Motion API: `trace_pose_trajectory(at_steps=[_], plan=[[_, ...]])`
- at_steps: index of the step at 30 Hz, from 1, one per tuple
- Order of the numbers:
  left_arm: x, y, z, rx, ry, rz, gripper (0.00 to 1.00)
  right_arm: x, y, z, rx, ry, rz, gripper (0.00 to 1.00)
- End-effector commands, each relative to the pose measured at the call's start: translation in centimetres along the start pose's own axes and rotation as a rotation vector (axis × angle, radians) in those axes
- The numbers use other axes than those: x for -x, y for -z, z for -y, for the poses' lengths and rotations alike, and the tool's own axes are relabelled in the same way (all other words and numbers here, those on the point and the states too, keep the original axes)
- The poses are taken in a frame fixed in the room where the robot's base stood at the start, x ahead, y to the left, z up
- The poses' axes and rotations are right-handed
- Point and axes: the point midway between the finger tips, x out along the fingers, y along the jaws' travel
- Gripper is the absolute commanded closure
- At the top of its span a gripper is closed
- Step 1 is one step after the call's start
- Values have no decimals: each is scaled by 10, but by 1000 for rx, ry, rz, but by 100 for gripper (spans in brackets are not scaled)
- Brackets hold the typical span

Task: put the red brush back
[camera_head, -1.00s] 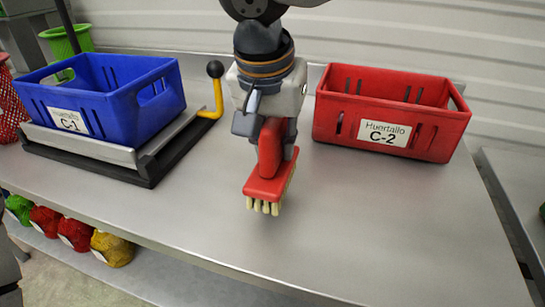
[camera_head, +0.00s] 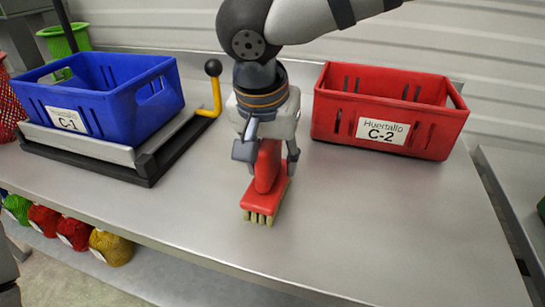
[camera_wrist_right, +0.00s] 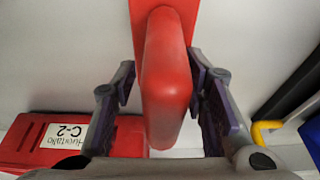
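The red brush (camera_head: 264,190) stands handle up on the grey metal table (camera_head: 370,220), its pale bristles down and apparently touching the top. My right gripper (camera_head: 268,165) is above it, with its fingers on either side of the handle. In the right wrist view, the red handle (camera_wrist_right: 166,80) lies between the two spread fingers (camera_wrist_right: 164,95). A gap shows on the left side of the handle; contact on the right side is unclear. My left gripper is not in view.
A blue crate C-1 (camera_head: 140,112) sits on a black-framed stand with a yellow lever (camera_head: 215,97) at left. A red crate C-2 (camera_head: 335,125) stands at right. The table's front and right are clear. Several coloured net bags (camera_head: 110,247) lie below the front edge.

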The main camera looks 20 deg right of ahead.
Motion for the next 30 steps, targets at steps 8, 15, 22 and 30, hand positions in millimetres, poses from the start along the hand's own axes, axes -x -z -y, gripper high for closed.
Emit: trace_pose_trajectory(at_steps=[8, 15, 22, 30], plan=[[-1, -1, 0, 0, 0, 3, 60, 64, 1, 1, -3, 6, -3, 60], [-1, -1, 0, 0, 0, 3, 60, 113, 1, 1, -1, 2, -2, 60], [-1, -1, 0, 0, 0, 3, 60, 123, 0, 0, 1, 1, -1, 60], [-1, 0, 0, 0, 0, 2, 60, 122, 0, 0, 1, 1, -1, 60]])
